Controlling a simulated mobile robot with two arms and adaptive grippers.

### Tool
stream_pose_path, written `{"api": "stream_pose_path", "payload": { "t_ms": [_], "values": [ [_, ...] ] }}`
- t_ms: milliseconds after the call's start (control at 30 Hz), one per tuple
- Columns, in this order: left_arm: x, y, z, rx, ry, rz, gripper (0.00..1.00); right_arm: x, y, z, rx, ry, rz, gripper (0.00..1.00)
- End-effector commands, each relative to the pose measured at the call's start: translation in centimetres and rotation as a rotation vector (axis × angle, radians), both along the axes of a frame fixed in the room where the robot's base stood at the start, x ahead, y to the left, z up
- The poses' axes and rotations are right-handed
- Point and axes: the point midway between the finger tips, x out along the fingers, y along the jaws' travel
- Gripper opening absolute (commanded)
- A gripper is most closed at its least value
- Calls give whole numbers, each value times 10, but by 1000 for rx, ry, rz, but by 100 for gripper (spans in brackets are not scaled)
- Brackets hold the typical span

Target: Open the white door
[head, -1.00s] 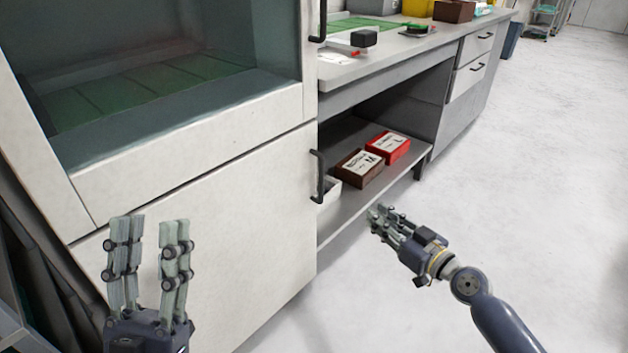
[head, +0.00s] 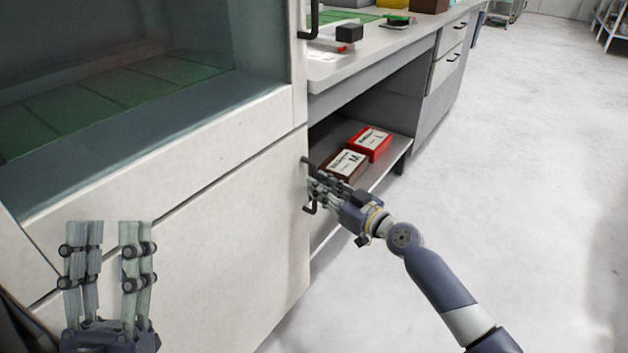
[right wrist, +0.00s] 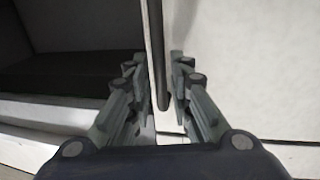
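The white door (head: 215,245) is the lower panel of the cabinet at the left in the head view, and it looks shut. Its dark handle (head: 307,166) is on the door's right edge. My right gripper (head: 318,188) is at this handle. In the right wrist view the dark bar of the handle (right wrist: 160,75) stands between the two open fingers of my right gripper (right wrist: 164,85), with the white door (right wrist: 240,70) to the right. My left gripper (head: 108,232) is open and empty in front of the door at the lower left.
A glass-fronted upper compartment (head: 140,70) with its own dark handle (head: 309,20) is above the door. A brown box (head: 345,165) and a red box (head: 370,143) lie on the low shelf under the grey counter (head: 375,55). The floor (head: 500,180) at the right is clear.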

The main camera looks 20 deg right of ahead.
Motion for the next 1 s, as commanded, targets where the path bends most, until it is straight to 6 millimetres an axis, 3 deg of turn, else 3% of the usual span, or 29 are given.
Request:
{"api": "stream_pose_path", "payload": {
  "t_ms": [200,533,633,1000],
  "values": [
    [-2,0,1,-2,-11,-1,40,21,10,0,-1,0,0,20],
    [-2,0,2,-3,-14,-1,40,24,12,-1,-1,0,0,20],
    [-2,0,2,-3,-14,-1,40,24,12,-1,-1,0,0,0],
    [-2,0,2,-4,-14,-1,40,24,13,-1,-1,0,0,0]
  ]
}}
